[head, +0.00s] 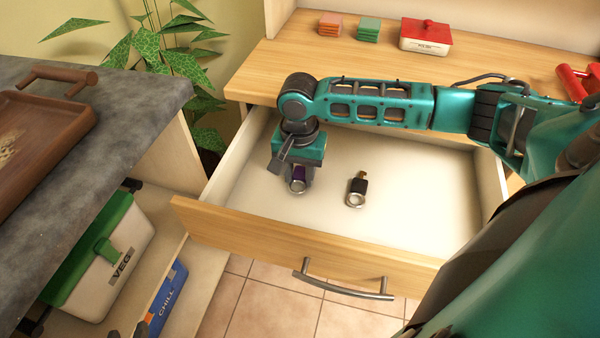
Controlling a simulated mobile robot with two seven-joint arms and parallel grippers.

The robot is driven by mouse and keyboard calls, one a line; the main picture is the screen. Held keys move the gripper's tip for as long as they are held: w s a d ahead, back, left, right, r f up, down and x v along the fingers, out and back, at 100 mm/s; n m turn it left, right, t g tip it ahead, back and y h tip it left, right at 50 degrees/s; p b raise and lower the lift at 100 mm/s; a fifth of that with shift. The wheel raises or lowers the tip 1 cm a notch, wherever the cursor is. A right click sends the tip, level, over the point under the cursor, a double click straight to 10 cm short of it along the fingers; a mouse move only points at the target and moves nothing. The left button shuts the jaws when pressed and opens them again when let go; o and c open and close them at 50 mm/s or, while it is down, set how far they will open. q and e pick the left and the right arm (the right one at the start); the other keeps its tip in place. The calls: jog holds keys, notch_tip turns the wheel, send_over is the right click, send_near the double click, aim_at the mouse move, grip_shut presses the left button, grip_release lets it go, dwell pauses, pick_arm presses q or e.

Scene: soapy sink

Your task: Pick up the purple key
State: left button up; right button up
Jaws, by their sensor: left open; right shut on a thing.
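The purple key (299,173) is in the open drawer, at its left side, with a silver ring at its lower end. My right gripper (297,177) points down into the drawer and is shut on the purple key, hiding part of it. I cannot tell whether the key touches the drawer floor.
A black key (360,186) with a silver ring lies in the drawer to the right of my gripper. The drawer (410,205) is otherwise clear. Sponges (330,24) and a red-lidded box (425,36) stand on the counter behind. A grey counter (105,98) is at left.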

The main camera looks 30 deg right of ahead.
notch_tip(320, 180, up, 8)
jog(key=shift+f+p, duration=0.2)
jog(key=shift+p, duration=0.9)
notch_tip(320, 180, up, 11)
jog(key=p, duration=0.3)
send_over(299, 177)
pick_arm(q)
jog(key=shift+s+a+r+y, duration=0.2)
jog(key=shift+s+a+r, duration=0.1)
jog(key=shift+a+r, duration=0.2)
jog(key=shift+s+a+r+y, duration=0.2)
jog(key=shift+s+a+r, duration=0.15)
jog(key=shift+r, duration=0.2)
pick_arm(e)
jog(key=shift+r, duration=0.75)
pick_arm(q)
jog(key=shift+w+r, duration=0.1)
pick_arm(e)
jog(key=shift+a, duration=0.1)
